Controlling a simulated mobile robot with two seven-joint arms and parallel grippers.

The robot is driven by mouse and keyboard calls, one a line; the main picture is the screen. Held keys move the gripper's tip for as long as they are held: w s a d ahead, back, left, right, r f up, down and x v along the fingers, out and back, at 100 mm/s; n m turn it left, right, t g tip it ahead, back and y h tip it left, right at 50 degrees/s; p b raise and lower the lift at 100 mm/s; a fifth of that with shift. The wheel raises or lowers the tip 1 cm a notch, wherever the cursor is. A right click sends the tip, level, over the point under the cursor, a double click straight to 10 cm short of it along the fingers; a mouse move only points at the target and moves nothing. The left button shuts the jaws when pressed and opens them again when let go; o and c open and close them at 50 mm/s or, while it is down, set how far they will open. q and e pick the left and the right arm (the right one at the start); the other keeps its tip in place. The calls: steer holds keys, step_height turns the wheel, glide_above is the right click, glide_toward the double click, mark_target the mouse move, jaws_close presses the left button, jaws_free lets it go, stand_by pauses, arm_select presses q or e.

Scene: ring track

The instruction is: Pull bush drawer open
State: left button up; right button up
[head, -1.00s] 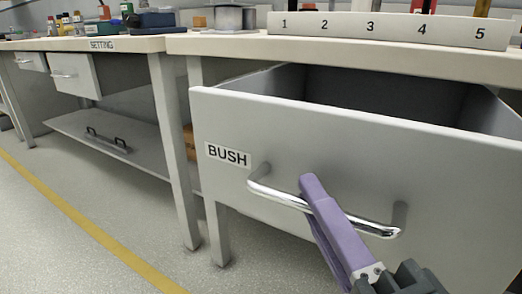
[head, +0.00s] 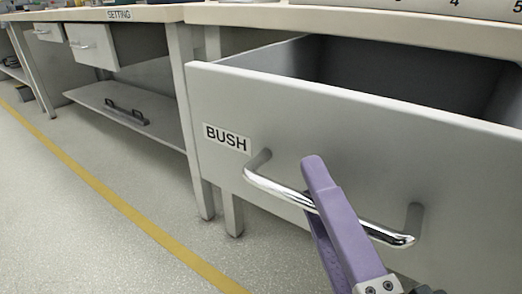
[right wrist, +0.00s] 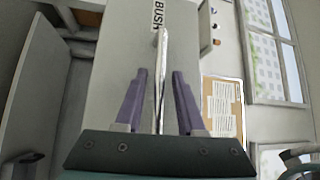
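The BUSH drawer (head: 300,120) is a grey box front under the bench at right, standing well out with its dark inside showing. A BUSH label (head: 227,138) is on its front. Its chrome bar handle (head: 272,190) runs across the front and shows edge-on in the right wrist view (right wrist: 160,85). My right gripper (head: 318,185) has purple fingers on either side of the bar. In the right wrist view its fingers (right wrist: 160,73) stand apart, with gaps beside the bar. My left gripper is out of view.
A bench marked SETTING (head: 119,15) stands at left with a partly open drawer (head: 92,46) and a low shelf (head: 125,115) with dark handles. The floor in front is clear, with a yellow line (head: 120,205).

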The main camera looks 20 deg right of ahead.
steer(key=shift+o, duration=0.2)
steer(key=s+f+p, duration=0.1)
steer(key=s, duration=0.9)
steer(key=shift+a+f, duration=0.2)
steer(key=shift+a, duration=0.15)
steer(key=shift+w, duration=0.1)
